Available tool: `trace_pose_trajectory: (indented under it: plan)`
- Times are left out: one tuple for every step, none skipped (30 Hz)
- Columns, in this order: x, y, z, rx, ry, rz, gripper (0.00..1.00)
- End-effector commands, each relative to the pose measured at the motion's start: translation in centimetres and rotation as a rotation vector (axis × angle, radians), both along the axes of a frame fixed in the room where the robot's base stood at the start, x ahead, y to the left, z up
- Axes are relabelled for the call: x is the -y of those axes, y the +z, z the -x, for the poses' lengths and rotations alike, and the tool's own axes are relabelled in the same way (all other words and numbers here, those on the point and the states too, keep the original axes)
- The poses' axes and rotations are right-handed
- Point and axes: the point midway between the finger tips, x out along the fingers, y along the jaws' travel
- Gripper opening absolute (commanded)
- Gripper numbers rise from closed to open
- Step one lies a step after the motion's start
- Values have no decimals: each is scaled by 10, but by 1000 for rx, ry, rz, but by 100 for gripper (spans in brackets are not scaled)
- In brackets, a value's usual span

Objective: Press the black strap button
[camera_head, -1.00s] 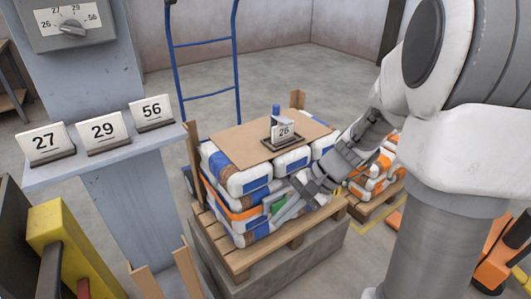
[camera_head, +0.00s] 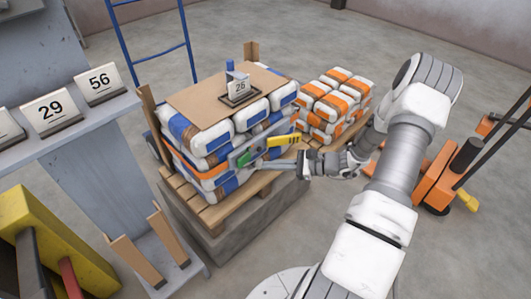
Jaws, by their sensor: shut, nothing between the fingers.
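A strapping tool (camera_head: 262,146) with a grey body, a green part and a yellow handle sits at the front right side of the stacked bags. I cannot pick out a black button on the tool at this size. My gripper (camera_head: 268,164) comes in from the right, just below the yellow handle, with its fingers pointing left toward the tool. It is shut and empty. I cannot tell whether the fingertips touch the tool.
The bag stack (camera_head: 205,140) stands on a wooden pallet (camera_head: 240,209) over a grey block. A sign reading 26 (camera_head: 240,88) stands on its cardboard top. Orange-striped bags (camera_head: 335,100) lie behind. A shelf (camera_head: 75,128) with number cards is at left; an orange pallet truck (camera_head: 440,175) is at right.

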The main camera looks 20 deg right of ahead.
Motion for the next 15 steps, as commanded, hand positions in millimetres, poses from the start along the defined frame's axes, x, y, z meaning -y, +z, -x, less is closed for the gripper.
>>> trace_pose_trajectory:
  plan:
    - [9, -7, 0, -1, -52, -41, 0]
    - [13, -12, -1, 0, -80, -63, 0]
    - [19, -18, -2, 2, -119, -92, 0]
    - [24, -22, -3, 3, -148, -113, 0]
    - [29, -27, -3, 3, -178, -134, 0]
    - [35, -33, -3, 6, -218, -163, 0]
    - [40, -38, -3, 7, -249, -184, 0]
    - [44, -42, -3, 10, -278, -204, 0]
    - [51, -48, -3, 13, -319, -230, 0]
    - [55, -53, -2, 15, -348, -249, 0]
    - [59, -57, -2, 16, -377, -267, 0]
    - [65, -63, -1, 17, -415, -291, 0]
    - [69, -67, 0, 19, -441, -307, 0]
    - [72, -71, 0, 22, -464, -321, 0]
    - [77, -75, 1, 24, -495, -339, 0]
